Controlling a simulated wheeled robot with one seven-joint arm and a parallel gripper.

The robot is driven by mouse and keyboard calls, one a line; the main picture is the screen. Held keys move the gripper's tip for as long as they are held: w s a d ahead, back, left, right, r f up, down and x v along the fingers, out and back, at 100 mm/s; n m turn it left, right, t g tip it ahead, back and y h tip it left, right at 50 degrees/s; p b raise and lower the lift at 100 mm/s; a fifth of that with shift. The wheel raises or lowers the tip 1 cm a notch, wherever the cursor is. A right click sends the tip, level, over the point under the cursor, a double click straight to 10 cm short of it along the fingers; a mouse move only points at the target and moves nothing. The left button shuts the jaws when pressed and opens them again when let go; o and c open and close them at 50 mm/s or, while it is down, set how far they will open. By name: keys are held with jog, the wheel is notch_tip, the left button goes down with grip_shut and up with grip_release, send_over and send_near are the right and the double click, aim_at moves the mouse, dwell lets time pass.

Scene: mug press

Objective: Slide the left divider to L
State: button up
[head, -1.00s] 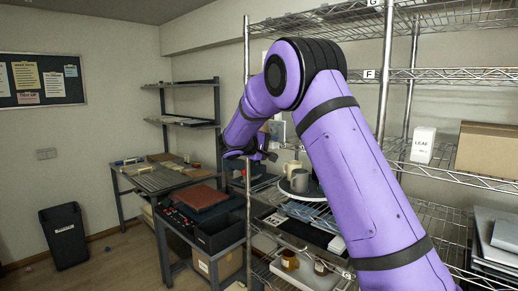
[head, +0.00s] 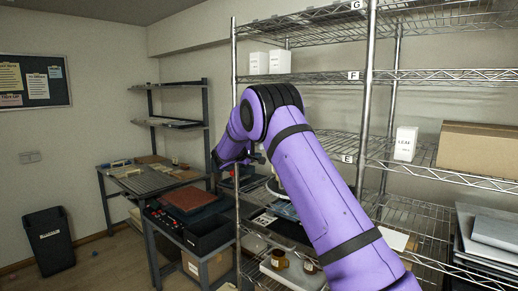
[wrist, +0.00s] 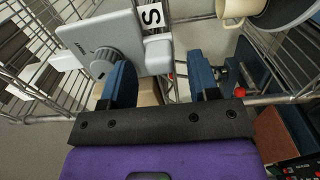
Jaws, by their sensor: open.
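In the wrist view a flat grey plate (wrist: 125,42) with a round ribbed knob (wrist: 104,62) stands close to my gripper. I cannot tell whether it is the left divider. A white tag marked S (wrist: 152,16) is beside its upper edge. No L mark shows clearly. My gripper (wrist: 162,76) is open, with its two blue fingers apart. The left finger overlaps the plate's lower edge in the picture; whether it touches is unclear. No object is plainly held between the fingers. In the head view my gripper (head: 245,158) is small and partly hidden at the wire rack's left post.
A cream mug (wrist: 236,8) and a dark round disc (wrist: 287,12) are at the wrist view's top right. Wire shelves and posts surround my gripper. In the head view, a black bin (head: 203,233) and a red-brown pad (head: 189,199) are on the low bench left of the rack.

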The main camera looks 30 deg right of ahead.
jog(key=shift+x, duration=0.95)
